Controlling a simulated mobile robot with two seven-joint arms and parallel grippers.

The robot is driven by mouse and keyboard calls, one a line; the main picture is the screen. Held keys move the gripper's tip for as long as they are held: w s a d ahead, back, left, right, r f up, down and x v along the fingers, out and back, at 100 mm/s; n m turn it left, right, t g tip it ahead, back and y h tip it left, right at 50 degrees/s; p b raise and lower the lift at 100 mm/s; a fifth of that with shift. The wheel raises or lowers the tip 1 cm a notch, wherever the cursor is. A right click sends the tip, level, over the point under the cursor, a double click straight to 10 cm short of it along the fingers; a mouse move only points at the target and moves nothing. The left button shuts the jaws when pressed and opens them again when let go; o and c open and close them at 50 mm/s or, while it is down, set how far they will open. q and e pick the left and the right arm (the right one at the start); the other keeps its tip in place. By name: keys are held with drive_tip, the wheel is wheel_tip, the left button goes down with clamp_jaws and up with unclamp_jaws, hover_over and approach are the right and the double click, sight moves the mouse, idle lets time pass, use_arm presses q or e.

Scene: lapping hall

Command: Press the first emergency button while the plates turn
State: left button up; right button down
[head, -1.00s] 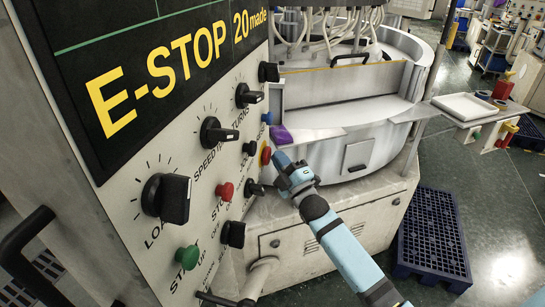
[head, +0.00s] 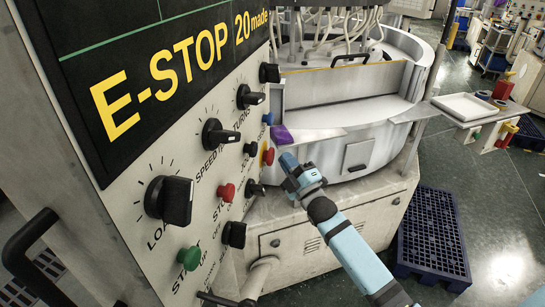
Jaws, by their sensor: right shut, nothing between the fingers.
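The control panel (head: 150,235) fills the left side of the head view. Its screen (head: 150,70) reads "E-STOP" and "20 made". The red emergency button (head: 268,156) on a yellow base sits at the panel's right edge. My right gripper (head: 287,160) is shut and empty, just right of that button, with a small gap between them. The lapping machine (head: 345,130) with its round pale housing stands behind; I cannot tell whether its plates turn. My left gripper is not in view.
The panel also carries black knobs (head: 170,200), a red stop button (head: 226,192), a green start button (head: 189,258) and a blue button (head: 267,118). A white tray (head: 468,107) lies on a side table at right. A dark blue pallet (head: 435,235) lies on the floor.

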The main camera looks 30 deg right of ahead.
drive_tip(key=shift+s+d, duration=0.1)
drive_tip(key=s+d+p, duration=0.1)
drive_tip(key=s+d, duration=0.2)
drive_tip(key=shift+s+d, duration=0.15)
drive_tip(key=shift+d, duration=0.05)
idle(1.2)
drive_tip(key=s+a+f+m+g, duration=0.6)
drive_tip(key=s+a+f, duration=0.3)
drive_tip(key=s+f, duration=0.4)
drive_tip(key=s+a+f+m+g, duration=0.5)
drive_tip(key=s+a+f, duration=0.4)
drive_tip(key=s+f, duration=0.3)
drive_tip(key=shift+s+a+f+m+g+y, duration=0.2)
drive_tip(key=shift+s+f+m+g+y, duration=0.25)
drive_tip(key=shift+m, duration=0.35)
